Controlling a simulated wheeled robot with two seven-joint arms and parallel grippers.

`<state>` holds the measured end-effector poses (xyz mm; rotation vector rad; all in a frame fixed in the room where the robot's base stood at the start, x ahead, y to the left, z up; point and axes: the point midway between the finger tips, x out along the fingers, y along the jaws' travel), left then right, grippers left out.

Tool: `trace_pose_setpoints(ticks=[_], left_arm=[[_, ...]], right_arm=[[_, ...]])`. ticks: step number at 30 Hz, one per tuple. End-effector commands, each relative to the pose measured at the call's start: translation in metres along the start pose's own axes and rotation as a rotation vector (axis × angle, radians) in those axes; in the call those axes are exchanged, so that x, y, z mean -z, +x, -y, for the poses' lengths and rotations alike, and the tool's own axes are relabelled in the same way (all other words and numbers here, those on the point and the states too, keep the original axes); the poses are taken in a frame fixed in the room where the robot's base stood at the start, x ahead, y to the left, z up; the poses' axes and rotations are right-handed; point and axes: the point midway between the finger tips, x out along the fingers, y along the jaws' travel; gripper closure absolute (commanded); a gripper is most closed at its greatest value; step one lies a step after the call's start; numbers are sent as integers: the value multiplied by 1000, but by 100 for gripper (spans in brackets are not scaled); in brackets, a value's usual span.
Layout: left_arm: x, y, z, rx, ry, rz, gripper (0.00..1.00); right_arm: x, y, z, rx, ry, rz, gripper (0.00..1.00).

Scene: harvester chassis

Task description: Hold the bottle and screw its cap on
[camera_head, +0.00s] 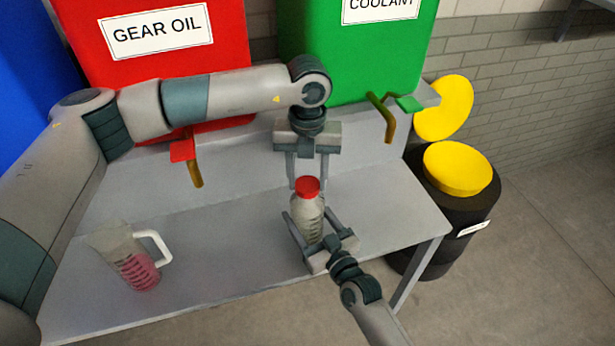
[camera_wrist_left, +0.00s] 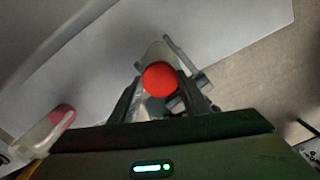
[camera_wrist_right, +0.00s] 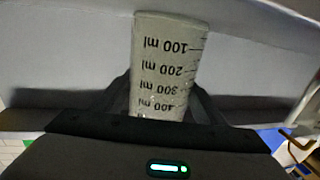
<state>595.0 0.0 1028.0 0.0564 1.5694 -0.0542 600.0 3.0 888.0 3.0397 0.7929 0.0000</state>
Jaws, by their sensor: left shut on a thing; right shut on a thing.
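The clear bottle (camera_head: 309,222) with printed volume marks stands upright near the front right of the grey table. My right gripper (camera_head: 311,232) is shut on the bottle's body from the front. The marks show large on the bottle (camera_wrist_right: 168,65) in the right wrist view. The red cap (camera_head: 307,186) is at the top of the bottle, in line with its neck. My left gripper (camera_head: 306,176) points down and is shut on the cap, which also shows between its fingers in the left wrist view (camera_wrist_left: 160,79). The cap hides the bottle's mouth, so I cannot tell how tightly it sits.
A measuring jug (camera_head: 134,262) with pink liquid stands at the table's front left. A red gear oil tank (camera_head: 165,60) and a green coolant tank (camera_head: 350,60), both with taps, stand at the back. A black drum (camera_head: 456,215) with a yellow top is right of the table (camera_head: 225,235).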

Motion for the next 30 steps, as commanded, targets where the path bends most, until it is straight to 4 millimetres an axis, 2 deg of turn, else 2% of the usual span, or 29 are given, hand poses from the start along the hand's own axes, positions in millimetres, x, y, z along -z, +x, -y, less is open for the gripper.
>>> trace_pose_setpoints(ticks=[20,21,23,30], left_arm=[[0,11,0,-1,-2,-1,78],[0,11,0,-1,-2,-1,50],[0,11,0,-1,-2,-1,39],[0,11,0,0,-2,0,39]], right_arm=[[0,0,0,0,0,1,76],[0,0,0,0,0,1,99],[0,0,0,0,0,1,99],[0,0,0,0,0,1,99]])
